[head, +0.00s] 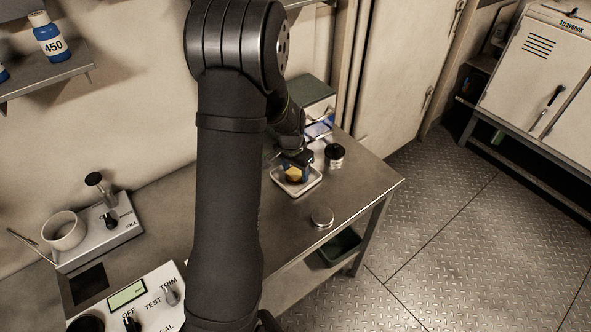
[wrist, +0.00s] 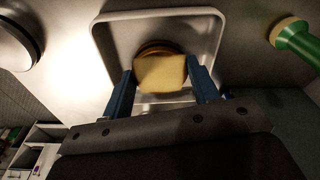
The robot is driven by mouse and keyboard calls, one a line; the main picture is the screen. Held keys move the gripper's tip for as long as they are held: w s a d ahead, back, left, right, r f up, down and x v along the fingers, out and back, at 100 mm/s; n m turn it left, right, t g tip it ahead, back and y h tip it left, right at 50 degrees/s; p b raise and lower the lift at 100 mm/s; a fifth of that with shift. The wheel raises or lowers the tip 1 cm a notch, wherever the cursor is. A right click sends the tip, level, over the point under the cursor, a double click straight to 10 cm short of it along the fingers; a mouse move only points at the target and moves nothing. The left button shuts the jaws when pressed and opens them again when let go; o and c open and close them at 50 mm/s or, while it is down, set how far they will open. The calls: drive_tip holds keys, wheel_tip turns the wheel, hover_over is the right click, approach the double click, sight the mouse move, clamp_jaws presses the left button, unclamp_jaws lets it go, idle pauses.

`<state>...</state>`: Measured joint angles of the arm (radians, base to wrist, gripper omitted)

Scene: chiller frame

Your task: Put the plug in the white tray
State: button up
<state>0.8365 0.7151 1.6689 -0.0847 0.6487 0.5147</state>
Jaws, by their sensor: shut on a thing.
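The plug (wrist: 160,74) looks like a yellow block, with a brown round part showing at its far edge. My gripper (wrist: 160,70) is shut on it, with one blue finger on each side. The white tray (wrist: 118,38) lies behind the plug in the wrist view, and the plug shows within its outline. In the head view my gripper (head: 295,168) and the yellow plug (head: 293,175) are over the white tray (head: 297,195) on the steel bench. I cannot tell whether the plug touches the tray floor. My arm hides part of the bench.
A black-capped jar (head: 335,154) stands right of the tray, and a round metal lid (head: 322,217) lies in front of it. A grey-green box (head: 312,98) stands behind. A green handled thing (wrist: 297,40) shows in the wrist view. The bench's right front corner is clear.

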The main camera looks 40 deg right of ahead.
sight(293, 176)
drive_tip(key=shift+f, duration=0.1)
drive_tip(key=o, duration=1.4)
drive_tip(key=r, duration=0.4)
drive_tip(key=a+r, duration=0.1)
drive_tip(key=r, duration=0.7)
drive_tip(key=shift+s+a+r, duration=0.1)
drive_tip(key=shift+s+a, duration=0.1)
